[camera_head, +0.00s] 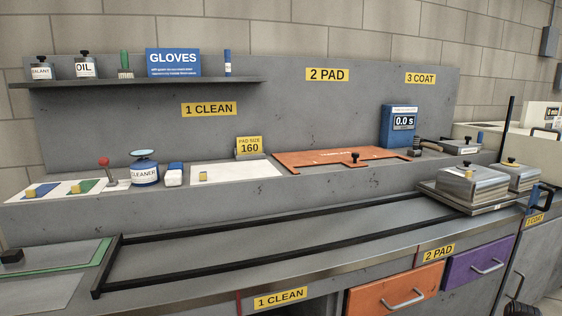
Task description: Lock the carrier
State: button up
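A flat grey metal carrier plate (443,201) sits at the right end of the long black rail frame (250,227). On it stand a large silver block (474,185) with a black knob on a yellow base and a smaller similar block (520,176). A black handle with a blue part (540,196) is just right of the carrier; whether it is a lock, and its state, I cannot tell. A thin black post (507,128) rises behind the blocks. My gripper is not in view.
An orange template board (335,161), a white pad (236,172) and a cleaner tin (145,174) line the raised ledge. A blue timer box (400,126) stands behind. Below are orange (393,291) and purple (479,262) drawers. The rail's left and middle stretch is clear.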

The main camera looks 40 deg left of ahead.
aim_at(104, 162)
jog(key=u, duration=2.95)
